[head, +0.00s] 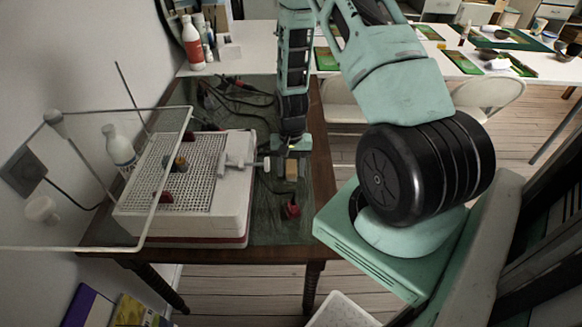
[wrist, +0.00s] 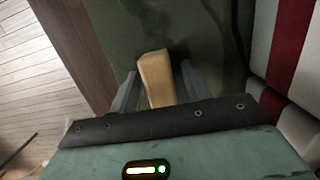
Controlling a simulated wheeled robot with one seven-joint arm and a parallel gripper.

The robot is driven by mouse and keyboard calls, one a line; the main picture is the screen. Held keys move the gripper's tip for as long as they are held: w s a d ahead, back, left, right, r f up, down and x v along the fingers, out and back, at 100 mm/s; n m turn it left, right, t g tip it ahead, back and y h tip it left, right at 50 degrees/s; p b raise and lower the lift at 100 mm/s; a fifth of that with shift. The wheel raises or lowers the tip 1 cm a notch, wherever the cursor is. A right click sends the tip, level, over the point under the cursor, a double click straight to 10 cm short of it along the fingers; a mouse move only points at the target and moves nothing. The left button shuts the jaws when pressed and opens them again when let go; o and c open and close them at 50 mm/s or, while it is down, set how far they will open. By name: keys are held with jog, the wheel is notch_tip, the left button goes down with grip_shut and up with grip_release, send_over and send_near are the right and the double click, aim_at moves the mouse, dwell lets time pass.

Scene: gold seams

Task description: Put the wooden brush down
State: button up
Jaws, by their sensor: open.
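The wooden brush (wrist: 157,80) shows in the wrist view as a pale tan block between the two fingers of my gripper (wrist: 157,88). The fingers are open, with a gap visible on the right side of the block; the left finger is very close to it. In the head view the brush (head: 291,171) is a small tan block right under my gripper (head: 291,157), over the green-dark top of the wooden table (head: 262,222). I cannot tell how firmly it rests on the table. Its lower part is hidden.
A white box with a perforated top (head: 185,165) and a grey clamp (head: 243,163) stand close left of my gripper. A red object (head: 292,209) lies in front. Dark cables (head: 235,100) lie behind. The table's right edge is near; bare surface lies toward the front.

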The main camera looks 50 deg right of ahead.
aim_at(291, 161)
notch_tip(291, 161, up, 12)
jog(key=w+d, duration=0.1)
jog(key=shift+d+b, duration=0.2)
jog(key=shift+b, duration=0.25)
jog(key=shift+r, duration=0.1)
dwell(0.4)
